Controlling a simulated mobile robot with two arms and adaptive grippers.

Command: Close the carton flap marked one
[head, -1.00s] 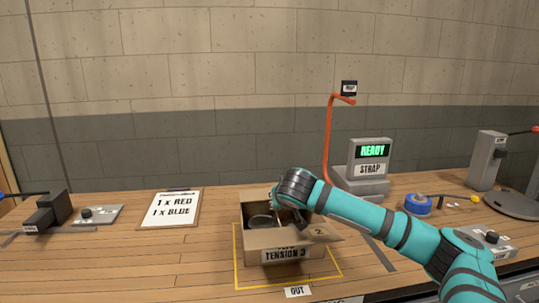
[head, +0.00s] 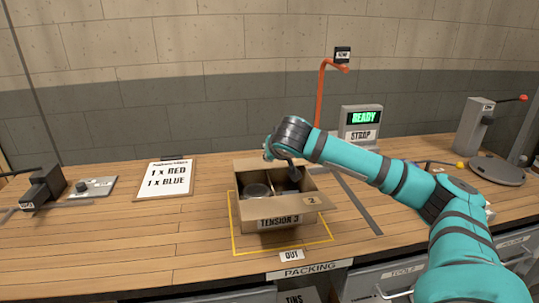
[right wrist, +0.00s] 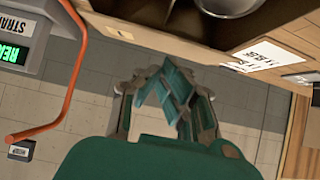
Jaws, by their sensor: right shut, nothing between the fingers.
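My right gripper (right wrist: 175,82) is shut and empty, beside the carton's edge in the wrist view. In the head view my right wrist is over the carton's back, hiding part of it. My left gripper is not in view.
A clipboard (head: 165,180) lies to the left. An orange post (head: 320,110) and a grey strap machine (head: 361,128) showing READY stand behind on the right. A black device (head: 42,188) is at far left.

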